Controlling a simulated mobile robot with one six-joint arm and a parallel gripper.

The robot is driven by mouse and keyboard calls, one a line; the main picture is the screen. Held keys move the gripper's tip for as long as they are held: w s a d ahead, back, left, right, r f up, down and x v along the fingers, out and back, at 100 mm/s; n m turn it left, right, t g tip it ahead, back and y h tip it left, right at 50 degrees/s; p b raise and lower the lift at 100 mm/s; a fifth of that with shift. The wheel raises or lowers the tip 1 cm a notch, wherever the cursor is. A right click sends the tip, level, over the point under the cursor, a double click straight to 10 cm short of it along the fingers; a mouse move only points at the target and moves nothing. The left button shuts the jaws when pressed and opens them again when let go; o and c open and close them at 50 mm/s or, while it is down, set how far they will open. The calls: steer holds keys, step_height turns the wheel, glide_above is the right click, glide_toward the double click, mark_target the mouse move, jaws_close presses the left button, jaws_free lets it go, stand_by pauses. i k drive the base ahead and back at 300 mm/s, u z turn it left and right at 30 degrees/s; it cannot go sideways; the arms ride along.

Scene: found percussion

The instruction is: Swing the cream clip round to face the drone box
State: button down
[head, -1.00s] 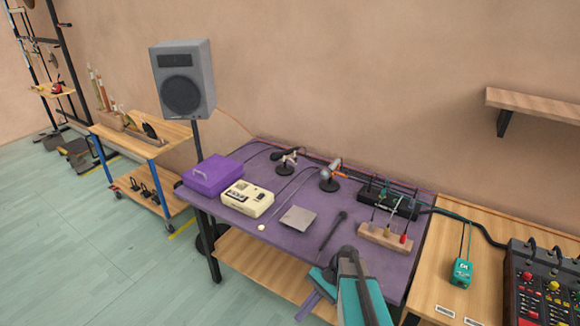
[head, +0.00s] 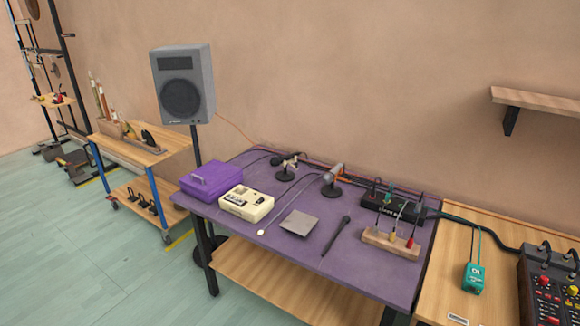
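A small cream clip (head: 292,161) sits on a short black stand with a round base (head: 285,176), near the back of the purple table. A dark microphone (head: 277,160) is at the clip, its head pointing left in the picture. Which thing is the drone box I cannot tell for sure: a purple lidded box (head: 210,180) stands at the table's left end, and a black box with cables (head: 392,205) at its back right. My gripper is not in view.
A cream cassette-type device (head: 246,204), grey plate (head: 299,222), loose dark microphone (head: 336,236) and wooden block with plugs (head: 391,243) lie on the table (head: 290,262). A second microphone on a stand (head: 332,180) is right of the clip. A speaker (head: 183,85) stands behind left.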

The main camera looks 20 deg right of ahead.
mark_target(295, 161)
steer(key=u, duration=0.7)
steer(key=i, duration=1.15)
steer(key=u, duration=0.4)
